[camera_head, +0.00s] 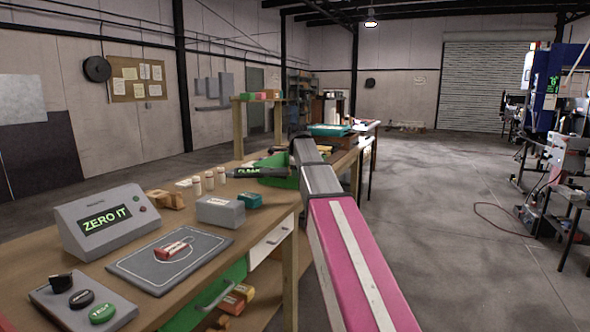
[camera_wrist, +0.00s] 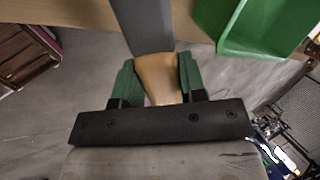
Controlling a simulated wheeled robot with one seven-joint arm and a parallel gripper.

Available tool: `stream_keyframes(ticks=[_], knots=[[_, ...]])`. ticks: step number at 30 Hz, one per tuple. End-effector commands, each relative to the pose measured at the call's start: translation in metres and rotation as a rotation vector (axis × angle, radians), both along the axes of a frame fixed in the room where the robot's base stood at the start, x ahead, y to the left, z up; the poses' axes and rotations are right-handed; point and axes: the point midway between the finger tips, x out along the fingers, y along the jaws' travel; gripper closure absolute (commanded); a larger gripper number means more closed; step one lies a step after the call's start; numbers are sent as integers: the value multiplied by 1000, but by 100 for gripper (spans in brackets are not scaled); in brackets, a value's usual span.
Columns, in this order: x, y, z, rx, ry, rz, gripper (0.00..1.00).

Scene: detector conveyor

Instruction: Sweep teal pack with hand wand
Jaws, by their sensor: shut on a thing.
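The teal pack (camera_head: 250,200) is a small box on the bench, right beside a grey box. The hand wand (camera_head: 258,172) has a dark body with small green lettering, held level above the bench beyond the teal pack, apart from it. In the wrist view, my gripper (camera_wrist: 157,82) is shut, its green fingers on either side of the wand's tan grip. The wand's dark grey body (camera_wrist: 147,22) reaches away over the bench edge. In the head view my arm hides the fingers and the grip.
A green bin (camera_wrist: 232,40) is close to the wand. Open floor lies right.

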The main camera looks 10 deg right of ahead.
Motion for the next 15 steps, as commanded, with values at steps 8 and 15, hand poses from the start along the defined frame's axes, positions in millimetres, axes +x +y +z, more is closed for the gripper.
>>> stream_keyframes(ticks=[8,15], knots=[[0,0,-16,0,1,0,96],[0,0,-32,0,0,0,96]])
